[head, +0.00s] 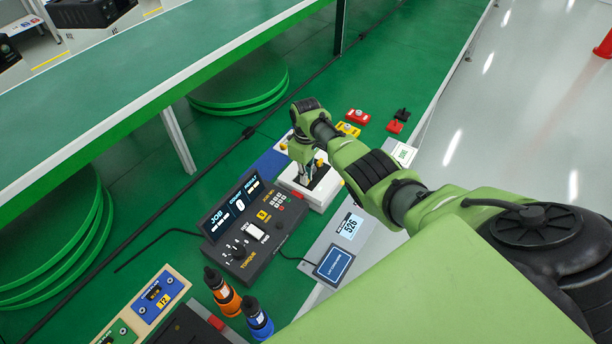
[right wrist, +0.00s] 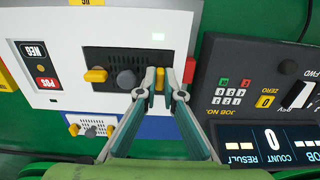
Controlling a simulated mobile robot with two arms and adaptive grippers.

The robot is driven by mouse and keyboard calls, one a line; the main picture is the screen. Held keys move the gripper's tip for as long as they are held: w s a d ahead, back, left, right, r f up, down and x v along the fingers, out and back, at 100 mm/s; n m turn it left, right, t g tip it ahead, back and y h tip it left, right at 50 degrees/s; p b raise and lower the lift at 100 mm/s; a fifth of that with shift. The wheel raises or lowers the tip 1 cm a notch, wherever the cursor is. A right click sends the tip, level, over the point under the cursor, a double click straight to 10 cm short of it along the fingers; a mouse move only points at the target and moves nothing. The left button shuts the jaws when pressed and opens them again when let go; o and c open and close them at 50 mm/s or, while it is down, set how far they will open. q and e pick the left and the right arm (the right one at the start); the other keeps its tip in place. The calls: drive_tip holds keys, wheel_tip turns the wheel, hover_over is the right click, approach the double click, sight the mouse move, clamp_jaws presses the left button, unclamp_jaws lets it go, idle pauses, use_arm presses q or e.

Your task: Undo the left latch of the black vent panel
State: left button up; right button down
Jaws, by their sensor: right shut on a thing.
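The black vent panel (right wrist: 108,60) is set in the face of a white unit (right wrist: 60,25), which also shows in the head view (head: 317,197). A second yellow latch (right wrist: 160,76) is at the panel's end nearest the console. My right gripper (right wrist: 160,88) is shut on this latch, and its fingers partly cover it. In the head view my right gripper (head: 306,166) reaches down over the unit and hides most of the panel. My left gripper is out of view.
A dark torque console (head: 250,225) stands close beside the white unit. A red part (right wrist: 189,70) is just beside the gripped latch. Orange (head: 222,292) and blue (head: 256,318) drivers stand nearer me. Red (head: 357,117) and yellow (head: 348,129) parts lie behind the unit.

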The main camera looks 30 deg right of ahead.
drive_tip(key=c, duration=2.2)
unclamp_jaws()
drive_tip(key=shift+o, duration=0.2)
wheel_tip(320, 180, up, 12)
